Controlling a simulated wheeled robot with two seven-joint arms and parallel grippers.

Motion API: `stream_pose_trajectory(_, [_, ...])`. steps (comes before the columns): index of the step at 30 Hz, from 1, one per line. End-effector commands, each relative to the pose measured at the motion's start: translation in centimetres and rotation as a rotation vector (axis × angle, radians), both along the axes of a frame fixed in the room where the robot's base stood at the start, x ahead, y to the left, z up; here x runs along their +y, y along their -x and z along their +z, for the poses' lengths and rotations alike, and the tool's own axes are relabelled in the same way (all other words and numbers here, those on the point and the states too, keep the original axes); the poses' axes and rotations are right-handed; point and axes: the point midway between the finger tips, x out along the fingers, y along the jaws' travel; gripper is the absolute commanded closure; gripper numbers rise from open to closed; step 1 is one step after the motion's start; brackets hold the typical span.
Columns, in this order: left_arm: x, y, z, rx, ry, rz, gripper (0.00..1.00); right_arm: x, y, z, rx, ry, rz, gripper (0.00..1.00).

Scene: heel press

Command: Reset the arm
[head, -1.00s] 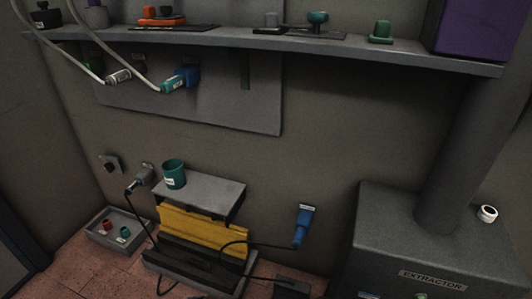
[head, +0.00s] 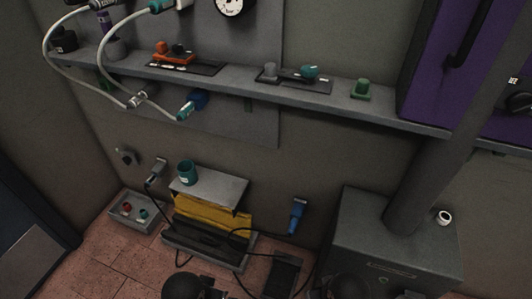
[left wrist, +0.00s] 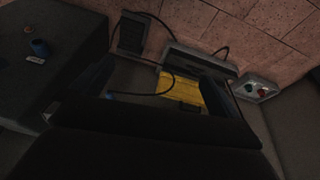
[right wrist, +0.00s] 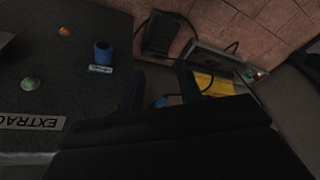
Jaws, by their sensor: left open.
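My left gripper (left wrist: 155,88) shows in the left wrist view with its dark fingers spread and nothing between them. My right gripper (right wrist: 160,90) shows in the right wrist view with its fingers apart, by a narrower gap, and empty. Both grippers point down toward the floor area in front of the wall. In the head view, two dark rounded parts of mine show at the bottom edge; the fingers are not visible there. The yellow and black press (head: 210,222) stands low at the wall under a grey plate (head: 222,185) with a teal cup (head: 187,172) on it.
A grey extractor box (head: 395,245) with a thick pipe stands at right. A blue-handled tool (head: 298,215) hangs on the wall. A pedal (head: 283,275) and cables lie on the floor. A shelf (head: 340,92) with several fixtures runs above.

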Motion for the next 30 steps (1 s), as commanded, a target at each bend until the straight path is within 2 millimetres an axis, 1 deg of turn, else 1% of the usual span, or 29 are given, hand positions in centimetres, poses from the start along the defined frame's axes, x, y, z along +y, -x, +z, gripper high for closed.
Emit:
stream_pose_trajectory(1, [0.0, 0.3, 2.3, 0.006, 0.002, 0.006, 0.00, 0.0, 0.3, 2.3, 0.007, -0.002, -0.006, 0.64])
stream_pose_trajectory(15, [-0.3, 2.8, 12.0, 0.060, 0.024, 0.040, 0.00, 0.3, 2.8, 12.0, 0.060, -0.024, -0.040, 0.64])
stream_pose_trajectory(18, [-0.4, 3.3, 13.8, 0.070, 0.028, 0.044, 0.00, 0.4, 3.3, 13.8, 0.070, -0.028, -0.043, 0.64])
stream_pose_trajectory(21, [-0.5, 3.8, 15.0, 0.078, 0.031, 0.045, 0.00, 0.5, 3.8, 15.0, 0.078, -0.031, -0.044, 0.64])
stream_pose_trajectory(24, [-0.5, 4.1, 15.8, 0.084, 0.031, 0.045, 0.00, 0.5, 4.1, 15.8, 0.084, -0.031, -0.044, 0.64])
stream_pose_trajectory(30, [-0.5, 4.3, 16.0, 0.088, 0.031, 0.045, 0.00, 0.5, 4.3, 16.0, 0.088, -0.031, -0.045, 0.64])
